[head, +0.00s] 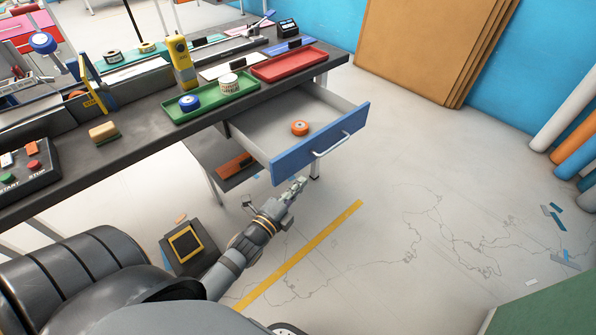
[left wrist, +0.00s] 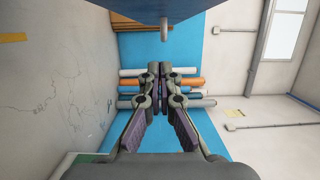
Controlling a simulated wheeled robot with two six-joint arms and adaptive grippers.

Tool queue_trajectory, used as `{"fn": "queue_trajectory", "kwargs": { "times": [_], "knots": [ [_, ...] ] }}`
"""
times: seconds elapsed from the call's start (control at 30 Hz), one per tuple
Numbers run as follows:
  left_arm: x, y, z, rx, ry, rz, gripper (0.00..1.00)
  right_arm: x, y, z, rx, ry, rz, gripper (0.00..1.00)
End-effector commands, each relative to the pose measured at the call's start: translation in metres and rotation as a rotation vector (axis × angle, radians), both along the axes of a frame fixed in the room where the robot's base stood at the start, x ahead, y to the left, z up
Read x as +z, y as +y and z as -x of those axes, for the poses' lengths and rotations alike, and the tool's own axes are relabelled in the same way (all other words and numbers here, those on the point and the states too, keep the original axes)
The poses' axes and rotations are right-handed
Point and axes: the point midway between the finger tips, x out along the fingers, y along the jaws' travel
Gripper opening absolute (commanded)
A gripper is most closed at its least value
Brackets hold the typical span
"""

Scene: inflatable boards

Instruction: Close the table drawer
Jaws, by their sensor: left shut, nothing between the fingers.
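The table drawer (head: 320,145) stands open, pulled out from under the dark workbench, with a blue front and a pale handle (head: 331,146). An orange roll (head: 300,128) lies inside it. My left gripper (head: 298,184) is shut and empty, in front of and below the drawer's blue front, apart from it in the head view. In the left wrist view the shut fingers (left wrist: 153,72) point toward the far wall, and the drawer's blue underside or front (left wrist: 150,8) with its handle (left wrist: 164,30) shows at the top. My right gripper is not in view.
The workbench top (head: 140,140) holds a green tray (head: 175,113), a red tray (head: 290,64) and several tools. A dark box (head: 188,245) stands on the floor below. Rolls (head: 575,125) lean at the right wall.

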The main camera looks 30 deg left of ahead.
Motion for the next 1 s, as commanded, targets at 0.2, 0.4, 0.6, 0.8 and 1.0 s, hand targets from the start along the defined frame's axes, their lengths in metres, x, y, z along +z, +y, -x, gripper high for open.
{"fn": "queue_trajectory", "kwargs": {
  "times": [0.2,0.4,0.6,0.8,1.0],
  "knots": [
    [0.008,-0.003,-0.021,-0.002,-0.001,0.002,0.00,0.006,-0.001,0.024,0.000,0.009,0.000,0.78],
    [0.001,-0.001,-0.045,-0.004,0.000,-0.001,0.00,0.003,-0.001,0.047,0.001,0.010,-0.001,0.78],
    [-0.004,0.018,-0.050,-0.007,0.001,-0.002,0.00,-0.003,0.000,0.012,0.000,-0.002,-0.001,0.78],
    [-0.005,0.025,-0.053,-0.008,0.003,-0.003,0.00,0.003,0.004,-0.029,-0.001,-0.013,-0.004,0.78],
    [-0.002,0.030,-0.055,-0.006,0.001,-0.001,0.00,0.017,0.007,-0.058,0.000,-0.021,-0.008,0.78]
  ]
}}
